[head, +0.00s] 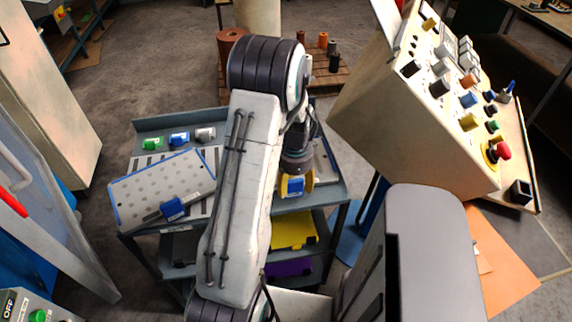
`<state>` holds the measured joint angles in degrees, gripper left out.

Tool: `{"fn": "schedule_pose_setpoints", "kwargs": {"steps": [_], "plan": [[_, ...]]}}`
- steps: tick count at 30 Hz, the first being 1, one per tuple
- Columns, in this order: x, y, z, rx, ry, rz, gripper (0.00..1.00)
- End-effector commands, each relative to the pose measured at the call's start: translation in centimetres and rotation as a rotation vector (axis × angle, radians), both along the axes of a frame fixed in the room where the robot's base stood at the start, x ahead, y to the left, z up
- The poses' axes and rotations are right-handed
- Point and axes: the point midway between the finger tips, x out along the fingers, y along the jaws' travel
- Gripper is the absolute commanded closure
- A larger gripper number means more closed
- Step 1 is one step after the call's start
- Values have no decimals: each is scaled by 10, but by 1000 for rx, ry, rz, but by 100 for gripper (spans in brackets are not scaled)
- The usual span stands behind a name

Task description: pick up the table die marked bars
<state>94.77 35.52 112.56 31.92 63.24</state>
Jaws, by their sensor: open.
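My gripper (297,180) points down over the right side of a grey cart, its jaws open. A small blue block (296,187) shows at the fingertips; I cannot tell if they touch it. A pale plate with rows of round dots (150,188) lies tilted at the cart's left front, with a blue-handled piece (173,208) at its front edge. Behind it lies a flat plate with dark bar-shaped marks (147,162), partly covered by the dotted plate. Another plate under my arm at the right is mostly hidden, and its marking cannot be read.
A yellow piece (294,231) and a purple piece (288,267) lie on lower shelves. A control console (430,110) stands close on the right. My arm hides the cart's middle.

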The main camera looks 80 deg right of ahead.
Motion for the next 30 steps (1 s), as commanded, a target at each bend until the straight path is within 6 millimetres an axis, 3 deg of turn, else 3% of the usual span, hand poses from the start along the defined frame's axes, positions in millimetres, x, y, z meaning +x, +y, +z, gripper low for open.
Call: {"fn": "schedule_pose_setpoints", "kwargs": {"steps": [9,20,30], "plan": [[1,-2,-31,2,0,1,44],[1,-3,-35,0,0,1,42],[1,-3,-35,0,0,1,72]]}}
